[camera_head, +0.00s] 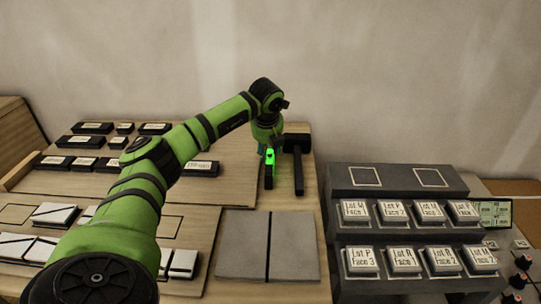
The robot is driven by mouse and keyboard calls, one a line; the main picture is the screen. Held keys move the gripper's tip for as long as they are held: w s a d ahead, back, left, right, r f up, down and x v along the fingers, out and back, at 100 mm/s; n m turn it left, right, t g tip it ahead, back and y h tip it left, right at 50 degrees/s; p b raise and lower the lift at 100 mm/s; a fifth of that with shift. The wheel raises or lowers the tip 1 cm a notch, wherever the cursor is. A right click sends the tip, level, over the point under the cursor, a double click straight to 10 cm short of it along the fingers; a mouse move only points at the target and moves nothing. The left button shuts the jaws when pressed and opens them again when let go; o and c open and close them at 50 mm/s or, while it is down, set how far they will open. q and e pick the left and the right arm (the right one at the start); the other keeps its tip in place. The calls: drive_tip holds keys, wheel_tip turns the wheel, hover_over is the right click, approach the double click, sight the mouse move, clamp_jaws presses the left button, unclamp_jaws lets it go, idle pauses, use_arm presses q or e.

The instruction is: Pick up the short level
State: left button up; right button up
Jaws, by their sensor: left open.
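The short level (269,180) looks like a narrow dark bar with a bright green part at its top. It stands on the wooden table, just left of a black mallet (298,172). My left arm reaches in from the lower left, and its gripper (267,147) points down right at the level. The gripper is open, but its fingers are small and mostly hidden by the wrist, so I cannot tell whether they touch the level. My right gripper is out of view.
Grey slabs (243,245) lie in front of the level. A dark stepped rack (395,233) with labelled tiles stands at right. Black labelled blocks (90,128) and white tiles (52,214) lie at left. A wall rises close behind.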

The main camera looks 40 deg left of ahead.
use_arm(q)
drive_tip(key=shift+x, duration=0.9)
drive_tip(key=shift+r, duration=0.15)
drive_tip(key=c, duration=0.9)
